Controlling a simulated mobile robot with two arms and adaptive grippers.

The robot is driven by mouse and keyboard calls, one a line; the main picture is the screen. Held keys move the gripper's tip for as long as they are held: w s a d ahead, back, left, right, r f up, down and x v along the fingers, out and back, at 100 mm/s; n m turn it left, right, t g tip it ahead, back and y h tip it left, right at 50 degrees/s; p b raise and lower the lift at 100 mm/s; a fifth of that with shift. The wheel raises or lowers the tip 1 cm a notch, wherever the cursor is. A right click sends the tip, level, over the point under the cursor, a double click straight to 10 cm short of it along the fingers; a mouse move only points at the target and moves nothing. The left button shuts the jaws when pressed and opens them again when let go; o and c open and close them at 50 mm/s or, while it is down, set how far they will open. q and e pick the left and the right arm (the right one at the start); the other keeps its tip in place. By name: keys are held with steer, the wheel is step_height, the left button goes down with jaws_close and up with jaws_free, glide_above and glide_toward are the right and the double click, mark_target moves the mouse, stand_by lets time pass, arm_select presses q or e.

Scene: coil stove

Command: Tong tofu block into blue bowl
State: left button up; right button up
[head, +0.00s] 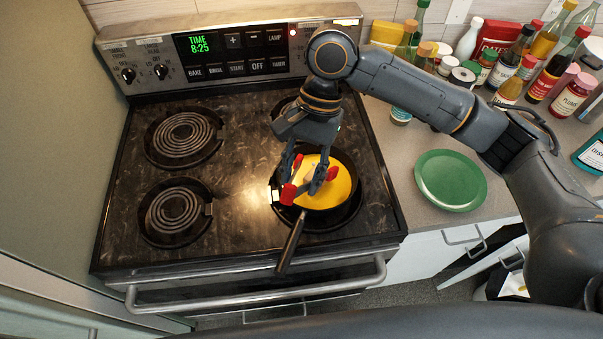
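My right gripper (310,184) reaches in from the right and hangs over the front right burner. Its red-tipped fingers are apart, just over a round yellow thing (340,190) in a dark frying pan (346,217). The pan's handle (291,243) points toward the stove's front edge. I cannot tell whether the fingertips touch the yellow thing. I cannot make out a tofu block, tongs or a blue bowl. The gripper hides part of the pan. My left gripper is not in view.
The stove (232,235) has bare coil burners on its left side (182,134). A green plate (451,180) lies on the counter to the right. Several bottles and jars (510,90) crowd the counter behind it. An oven handle (230,300) runs along the front.

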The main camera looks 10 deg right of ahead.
steer(key=shift+f+b, duration=0.9)
steer(key=shift+f, duration=1.3)
jaws_close()
step_height(320, 180, up, 12)
steer(key=p, duration=0.9)
